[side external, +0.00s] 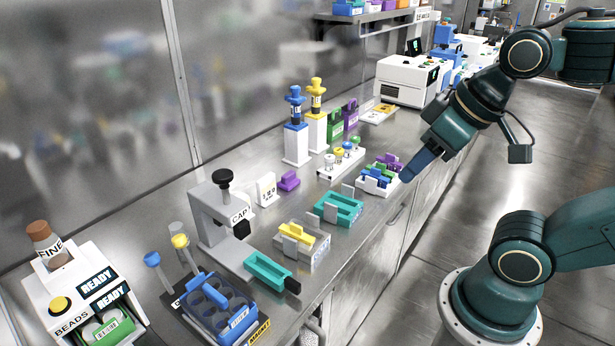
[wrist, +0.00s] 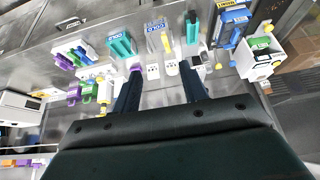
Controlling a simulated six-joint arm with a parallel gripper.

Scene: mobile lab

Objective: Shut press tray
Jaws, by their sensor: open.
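The press (side external: 222,215) is a grey C-shaped frame with a black knob on top and a CAP label. Its teal press tray (side external: 268,270) sticks out toward the front edge of the bench, with a dark handle at its outer end. In the wrist view the teal tray (wrist: 193,28) shows near the top, right of centre. My gripper (side external: 407,178) is open and empty, well to the right of the press, by the rack of coloured blocks. In the wrist view its two dark fingers (wrist: 160,85) are spread apart.
A teal holder (side external: 340,208) and a grey holder with a yellow block (side external: 300,240) stand between my gripper and the press. A blue rack (side external: 218,308) sits left of the tray. A multicoloured block rack (side external: 378,180) is beside my gripper. The aisle floor is clear.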

